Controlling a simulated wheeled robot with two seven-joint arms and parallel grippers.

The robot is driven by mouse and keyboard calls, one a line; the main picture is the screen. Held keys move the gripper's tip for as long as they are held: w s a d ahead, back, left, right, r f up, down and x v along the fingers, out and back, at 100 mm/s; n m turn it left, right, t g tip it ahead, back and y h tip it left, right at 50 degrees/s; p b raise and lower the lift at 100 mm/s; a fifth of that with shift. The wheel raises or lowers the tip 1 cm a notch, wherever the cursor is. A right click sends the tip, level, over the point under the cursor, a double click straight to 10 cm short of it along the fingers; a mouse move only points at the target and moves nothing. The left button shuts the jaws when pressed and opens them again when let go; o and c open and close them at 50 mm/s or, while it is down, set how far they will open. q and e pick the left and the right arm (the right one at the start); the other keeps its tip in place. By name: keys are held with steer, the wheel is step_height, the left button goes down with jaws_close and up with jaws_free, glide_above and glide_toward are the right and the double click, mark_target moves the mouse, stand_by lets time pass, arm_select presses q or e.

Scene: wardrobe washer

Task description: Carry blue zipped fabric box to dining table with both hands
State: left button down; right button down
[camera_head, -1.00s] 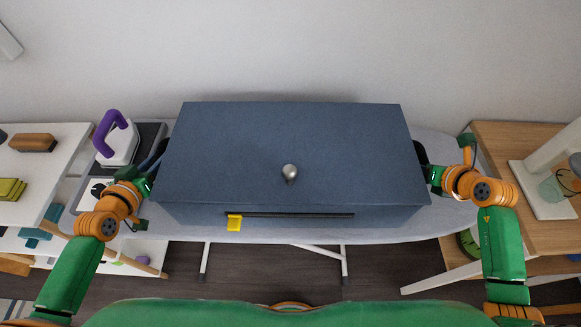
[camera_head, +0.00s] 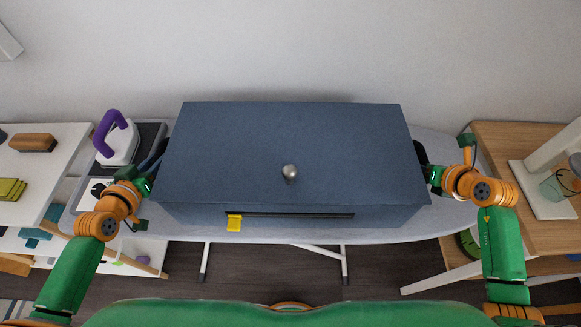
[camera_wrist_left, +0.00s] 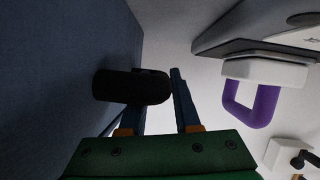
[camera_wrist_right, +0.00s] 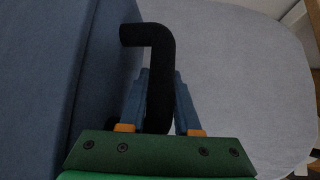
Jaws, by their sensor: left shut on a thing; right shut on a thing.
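The blue fabric box (camera_head: 290,145) is in the middle of the head view, over the grey ironing board (camera_head: 265,232). It has a round silver knob on top and a dark strip with a yellow tab on its front. My left gripper (camera_head: 147,180) is at the box's left side; in the left wrist view its fingers (camera_wrist_left: 160,100) are at a black side handle (camera_wrist_left: 125,86). My right gripper (camera_head: 435,178) is at the right side, its fingers (camera_wrist_right: 160,100) around the other black handle (camera_wrist_right: 160,70). I cannot tell whether the box touches the board. The dining table is not identifiable.
An iron with a purple handle (camera_head: 108,125) stands just left of the box. A white shelf unit (camera_head: 60,165) is at the far left. A wooden desk (camera_head: 500,150) with a white stand is at the right. A wall is close behind the box.

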mark_target(418, 151)
arm_select(q)
steer(key=shift+d+f, duration=0.1)
arm_select(e)
steer(key=shift+r, duration=0.15)
